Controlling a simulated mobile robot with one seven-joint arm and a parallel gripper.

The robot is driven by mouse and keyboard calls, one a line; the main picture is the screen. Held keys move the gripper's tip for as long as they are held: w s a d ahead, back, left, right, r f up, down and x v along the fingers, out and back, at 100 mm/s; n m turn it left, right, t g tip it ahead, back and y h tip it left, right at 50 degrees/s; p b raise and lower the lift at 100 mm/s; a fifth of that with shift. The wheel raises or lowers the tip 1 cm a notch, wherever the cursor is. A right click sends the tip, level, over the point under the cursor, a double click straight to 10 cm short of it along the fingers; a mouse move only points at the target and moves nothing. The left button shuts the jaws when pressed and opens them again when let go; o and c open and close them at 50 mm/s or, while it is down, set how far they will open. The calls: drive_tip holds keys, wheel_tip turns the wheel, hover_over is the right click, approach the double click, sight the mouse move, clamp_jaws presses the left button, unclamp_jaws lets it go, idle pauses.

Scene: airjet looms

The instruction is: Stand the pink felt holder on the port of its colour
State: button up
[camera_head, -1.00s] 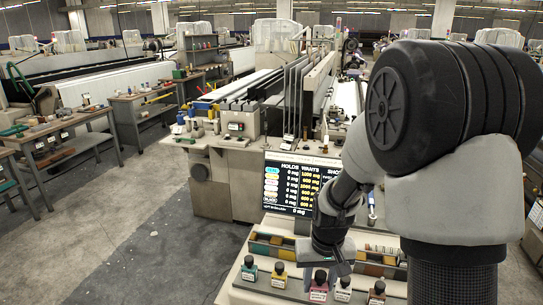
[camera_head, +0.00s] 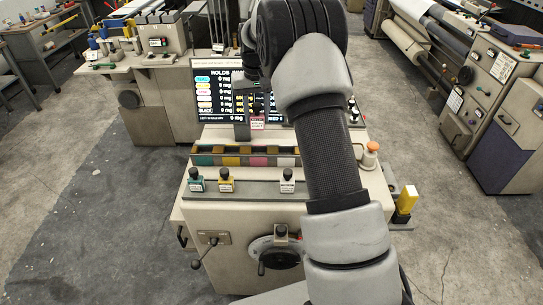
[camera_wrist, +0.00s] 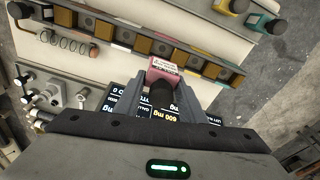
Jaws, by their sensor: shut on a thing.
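The pink felt holder (camera_wrist: 166,67), a small block with a white label and a dark cap, is between the two fingers of my gripper (camera_wrist: 165,84) in the wrist view. It also shows small in the head view (camera_head: 257,123), hanging in front of the screen, above and behind the port rack. My gripper (camera_head: 256,104) is shut on it. The rack has a row of coloured sections with dark openings; the pink port (camera_head: 259,162) lies between the yellow port (camera_head: 232,161) and the white port (camera_head: 286,162). My arm hides the rack's right part.
A teal holder (camera_head: 195,181), a yellow holder (camera_head: 225,182) and a white holder (camera_head: 287,183) stand on the front ledge, with a gap between yellow and white. A screen (camera_head: 211,92) stands behind the rack. An orange-topped knob (camera_head: 370,150) is at right.

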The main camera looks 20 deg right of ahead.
drive_tip(key=f, duration=1)
drive_tip(key=shift+w+p, duration=0.2)
drive_tip(key=shift+p, duration=0.15)
drive_tip(key=shift+r, duration=0.1)
drive_tip(key=shift+f+b, duration=0.55)
drive_tip(key=shift+f, duration=0.1)
drive_tip(key=o, duration=1.1)
drive_tip(key=shift+s, duration=0.1)
